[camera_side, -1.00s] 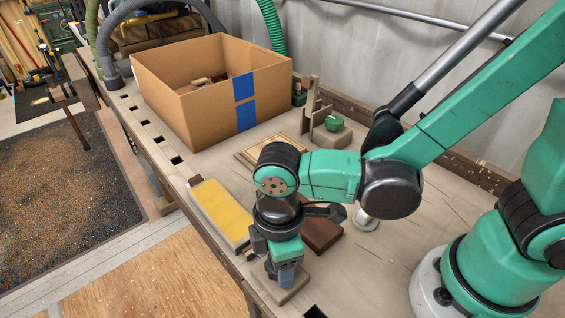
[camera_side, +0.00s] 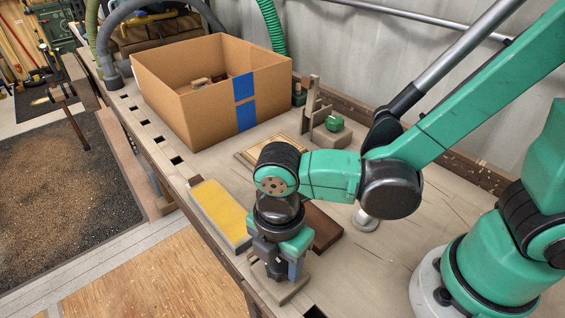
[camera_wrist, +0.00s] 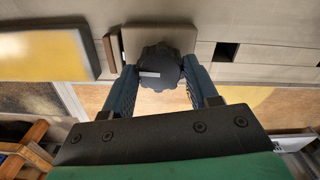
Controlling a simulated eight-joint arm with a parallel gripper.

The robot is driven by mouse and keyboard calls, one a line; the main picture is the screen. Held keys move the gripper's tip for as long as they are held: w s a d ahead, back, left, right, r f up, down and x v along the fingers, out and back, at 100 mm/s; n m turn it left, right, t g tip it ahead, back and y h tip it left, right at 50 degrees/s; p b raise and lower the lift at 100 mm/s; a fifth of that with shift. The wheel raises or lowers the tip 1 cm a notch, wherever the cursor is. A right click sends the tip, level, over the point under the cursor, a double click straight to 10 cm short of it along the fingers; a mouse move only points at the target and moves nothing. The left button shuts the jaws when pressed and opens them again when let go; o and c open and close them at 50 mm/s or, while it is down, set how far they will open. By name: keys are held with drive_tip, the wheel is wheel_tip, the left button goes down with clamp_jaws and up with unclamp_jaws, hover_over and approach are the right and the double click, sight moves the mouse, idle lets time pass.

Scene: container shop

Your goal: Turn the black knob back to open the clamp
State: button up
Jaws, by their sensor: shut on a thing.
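The black knob (camera_wrist: 158,67) has a lobed edge and a pale mark on its top. In the wrist view it sits between the two blue fingers of my gripper (camera_wrist: 160,88), which is shut on it. The knob stands over a pale wooden block (camera_wrist: 183,37) at the bench's front edge. In the side view my gripper (camera_side: 279,274) points straight down over the same block (camera_side: 287,293) and hides most of the knob. The clamp's jaw and screw are hidden, so I cannot tell how far it is open.
A yellow-topped sanding block (camera_side: 219,210) lies close to the left of my gripper, and a brown block (camera_side: 322,228) lies close behind it. A cardboard box (camera_side: 205,110) with blue tape stands farther back.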

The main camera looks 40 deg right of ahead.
sight(280, 261)
idle(0.4)
drive_tip(key=o, duration=1.3)
drive_tip(key=shift+r, duration=0.1)
drive_tip(key=shift+r, duration=2.7)
drive_tip(key=w+d+r+m+t, duration=0.1)
drive_tip(key=d+m+t, duration=0.1)
drive_tip(key=d+m, duration=0.3)
drive_tip(key=w+d+r+m+t, duration=0.2)
drive_tip(key=d+m, duration=0.4)
drive_tip(key=m, duration=0.2)
drive_tip(key=w+d+r+m+t, duration=0.2)
drive_tip(key=d+m+t, duration=0.1)
drive_tip(key=d+m, duration=0.2)
drive_tip(key=shift+d+m, duration=0.25)
drive_tip(key=shift+m, duration=0.85)
